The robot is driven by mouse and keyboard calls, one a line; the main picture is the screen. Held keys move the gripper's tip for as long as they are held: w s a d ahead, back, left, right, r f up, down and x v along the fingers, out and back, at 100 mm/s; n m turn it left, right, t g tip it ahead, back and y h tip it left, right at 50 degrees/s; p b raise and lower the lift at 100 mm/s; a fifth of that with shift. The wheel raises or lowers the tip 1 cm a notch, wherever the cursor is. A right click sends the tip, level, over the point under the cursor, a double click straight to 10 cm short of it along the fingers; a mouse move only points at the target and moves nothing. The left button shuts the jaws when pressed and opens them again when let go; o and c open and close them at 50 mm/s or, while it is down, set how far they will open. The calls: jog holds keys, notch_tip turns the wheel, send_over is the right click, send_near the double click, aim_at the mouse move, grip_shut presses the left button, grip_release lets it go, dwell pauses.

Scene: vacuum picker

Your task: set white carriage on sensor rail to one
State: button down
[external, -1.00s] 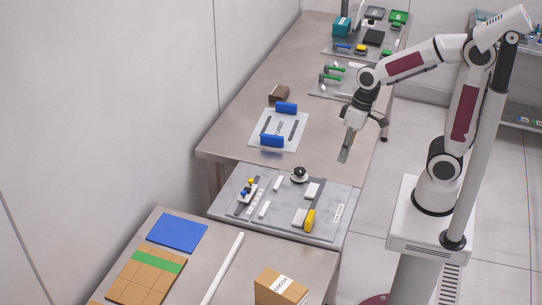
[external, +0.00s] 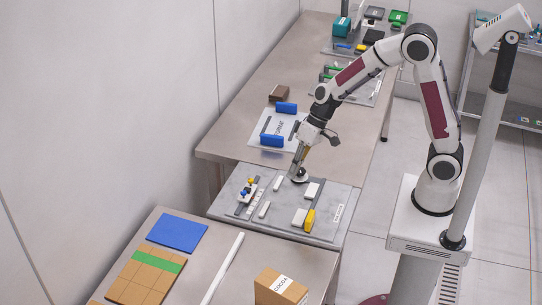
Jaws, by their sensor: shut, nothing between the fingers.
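A grey board (external: 335,232) lies between the two tables and carries several fittings. On its left side a dark narrow rail (external: 240,209) runs beside a strip of small pale labels, too small to read. A small white piece (external: 247,195) with blue and yellow parts sits at this rail; it looks like the white carriage, but its exact setting cannot be read. My gripper (external: 295,172) is shut and empty, pointing down at the round black-and-white knob (external: 300,178) at the board's back edge. The fingers partly cover the knob; I cannot tell whether they touch it.
White blocks (external: 312,190) and a yellow block (external: 309,219) by a second dark rail stand on the board's right. Behind is a white sheet with blue blocks (external: 272,140). In front are a blue mat (external: 178,233), a white rod (external: 222,268) and a cardboard box (external: 281,287).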

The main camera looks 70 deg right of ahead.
aim_at(252, 193)
jog(key=w+d+t, duration=0.1)
jog(key=w+t, duration=0.1)
jog(key=w, duration=0.6)
jog(key=shift+w+d+r+t, duration=0.15)
jog(key=shift+w+r+t, duration=0.1)
jog(key=shift+r+t, duration=0.15)
jog(key=shift+x, duration=5)
jog(key=shift+f, duration=0.1)
